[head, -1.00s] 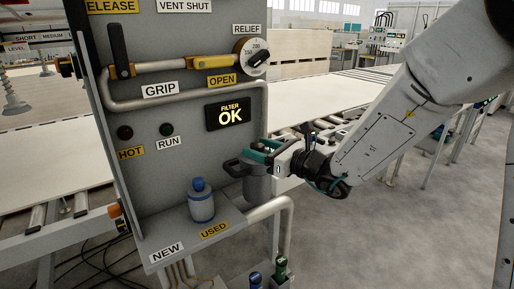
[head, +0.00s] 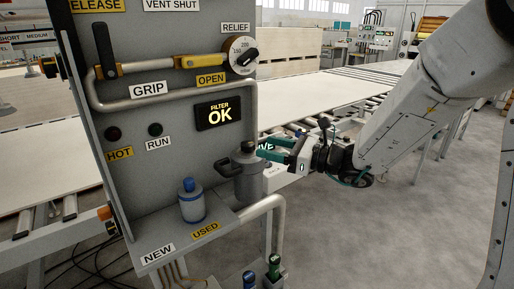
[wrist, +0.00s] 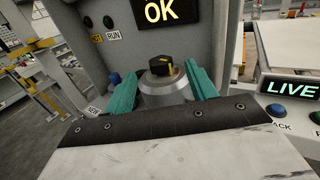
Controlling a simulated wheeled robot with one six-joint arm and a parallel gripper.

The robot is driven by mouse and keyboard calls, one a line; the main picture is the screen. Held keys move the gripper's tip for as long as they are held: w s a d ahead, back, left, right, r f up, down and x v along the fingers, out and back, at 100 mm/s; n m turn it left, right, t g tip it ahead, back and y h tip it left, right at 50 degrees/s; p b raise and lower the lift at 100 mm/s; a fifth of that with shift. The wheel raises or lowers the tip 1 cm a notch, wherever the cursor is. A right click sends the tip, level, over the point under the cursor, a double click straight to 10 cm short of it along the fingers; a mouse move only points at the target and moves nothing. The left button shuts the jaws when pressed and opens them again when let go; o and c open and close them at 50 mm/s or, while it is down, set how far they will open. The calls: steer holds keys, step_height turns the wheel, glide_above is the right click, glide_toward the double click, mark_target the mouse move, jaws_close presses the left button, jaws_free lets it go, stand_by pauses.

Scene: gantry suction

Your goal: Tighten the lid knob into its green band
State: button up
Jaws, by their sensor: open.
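The grey filter canister (head: 248,182) stands at the right edge of the panel, with a dark handle on its left. Its black lid knob (head: 247,147) sits on top; in the wrist view the knob (wrist: 160,68) shows a yellow mark. I cannot make out a green band on the lid. My gripper (head: 264,149) is open and empty, just right of the lid. In the wrist view its teal fingers (wrist: 162,86) stand wide on either side of the canister top, apart from the knob. The lower canister is hidden there by my gripper body.
A grey blue-capped cartridge (head: 192,203) stands on the shelf between the NEW and USED labels. A grey pipe (head: 267,208) bends below the canister. The display (head: 219,114) reads FILTER OK. Open floor lies to the right.

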mark_target(247, 143)
steer(key=w+a+g, duration=0.1)
steer(key=a, duration=0.1)
steer(key=w+a+n+g, duration=0.1)
steer(key=a, duration=0.1)
steer(key=w+a+n+g+y, duration=0.1)
steer(key=a, duration=0.1)
steer(key=shift+a+f, duration=0.1)
steer(key=shift+a, duration=0.1)
steer(key=c, duration=1)
